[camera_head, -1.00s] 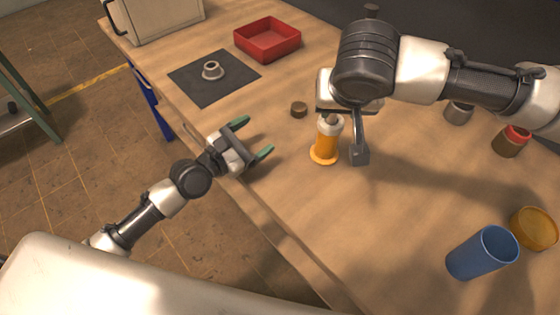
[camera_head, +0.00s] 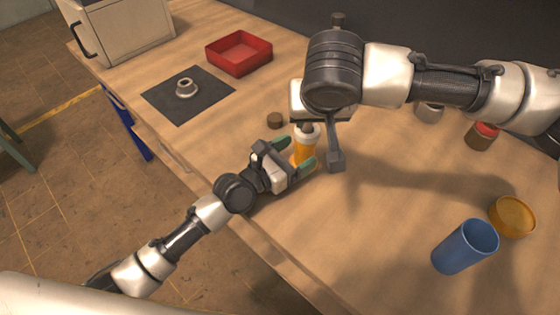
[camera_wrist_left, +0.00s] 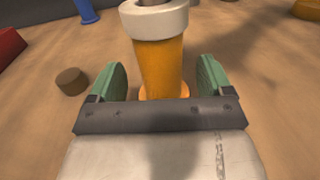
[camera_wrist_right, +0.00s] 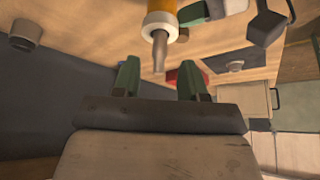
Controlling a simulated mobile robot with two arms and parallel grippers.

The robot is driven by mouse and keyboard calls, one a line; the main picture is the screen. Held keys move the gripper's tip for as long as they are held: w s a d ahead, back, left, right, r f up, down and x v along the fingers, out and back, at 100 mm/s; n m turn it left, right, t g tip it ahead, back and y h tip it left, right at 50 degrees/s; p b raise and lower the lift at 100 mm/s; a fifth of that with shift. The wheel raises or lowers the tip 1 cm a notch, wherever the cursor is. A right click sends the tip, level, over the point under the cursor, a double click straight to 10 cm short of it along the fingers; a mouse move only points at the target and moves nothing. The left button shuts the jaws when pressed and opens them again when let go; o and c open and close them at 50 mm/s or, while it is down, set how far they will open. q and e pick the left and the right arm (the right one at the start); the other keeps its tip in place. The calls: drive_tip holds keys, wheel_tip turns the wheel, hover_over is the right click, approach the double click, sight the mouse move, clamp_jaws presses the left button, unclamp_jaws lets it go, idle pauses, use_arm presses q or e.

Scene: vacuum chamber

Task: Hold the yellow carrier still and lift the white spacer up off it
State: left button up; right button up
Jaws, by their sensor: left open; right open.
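The yellow carrier (camera_head: 304,150) stands upright on the table, with the white spacer (camera_head: 307,133) around its top. A metal pin (camera_wrist_right: 159,50) sticks out through the spacer in the right wrist view. My left gripper (camera_head: 293,155) is open, low at the carrier, one green finger on each side. In the left wrist view the carrier (camera_wrist_left: 160,65) shows between the fingers with a gap on both sides, the spacer (camera_wrist_left: 155,22) above them. My right gripper (camera_wrist_right: 160,77) is open, with the pin beyond its fingertips. In the head view its arm hides its fingers.
A small brown disc (camera_head: 275,120) lies left. A dark mat (camera_head: 205,103) with a grey flanged part (camera_head: 186,87) and a red tray (camera_head: 239,66) are farther back. A blue cup (camera_head: 455,252) stands front right.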

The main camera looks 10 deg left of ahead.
use_arm(q)
drive_tip(key=shift+w+d, duration=0.4)
drive_tip(key=shift+d, duration=0.05)
